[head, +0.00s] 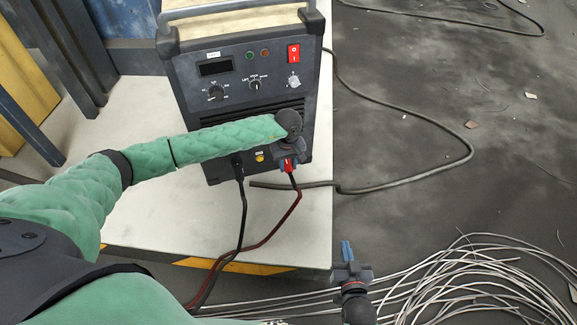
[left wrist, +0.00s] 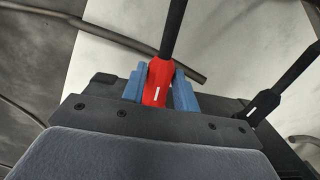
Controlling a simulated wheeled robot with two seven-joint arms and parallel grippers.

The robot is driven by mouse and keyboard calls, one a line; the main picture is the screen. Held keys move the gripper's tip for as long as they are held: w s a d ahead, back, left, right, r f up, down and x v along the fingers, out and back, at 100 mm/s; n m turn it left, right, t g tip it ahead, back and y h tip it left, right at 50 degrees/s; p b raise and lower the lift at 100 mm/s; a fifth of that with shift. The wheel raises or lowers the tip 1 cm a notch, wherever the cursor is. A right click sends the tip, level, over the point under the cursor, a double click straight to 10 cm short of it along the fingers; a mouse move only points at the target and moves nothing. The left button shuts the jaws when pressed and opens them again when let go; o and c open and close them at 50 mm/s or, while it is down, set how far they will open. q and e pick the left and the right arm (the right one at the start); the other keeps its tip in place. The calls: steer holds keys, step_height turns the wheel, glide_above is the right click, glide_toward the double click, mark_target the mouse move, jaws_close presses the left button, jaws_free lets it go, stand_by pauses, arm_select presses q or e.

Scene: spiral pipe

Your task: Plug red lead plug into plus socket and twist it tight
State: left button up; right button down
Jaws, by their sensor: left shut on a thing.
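The red lead plug (head: 288,166) is at the lower right front of the welding machine (head: 205,105). My left gripper (head: 286,160) is shut on it. In the left wrist view the red plug (left wrist: 157,83) sits between the blue fingers, its cable running away from the machine. The plus socket is hidden behind my gripper, so I cannot tell how far the plug is in. My right gripper (head: 347,252) is low in the head view, away from the machine, its blue fingers pointing up the picture; their gap is unclear.
A black plug (head: 237,162) with its own lead is at the machine's front, left of the red one; it also shows in the left wrist view (left wrist: 265,104). The machine stands on a pale platform (head: 150,215). A grey cable (head: 420,175) and coiled wires (head: 470,285) lie on the floor.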

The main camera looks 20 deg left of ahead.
arm_select(q)
steer(key=shift+w+a+b, duration=0.35)
steer(key=shift+w, duration=0.2)
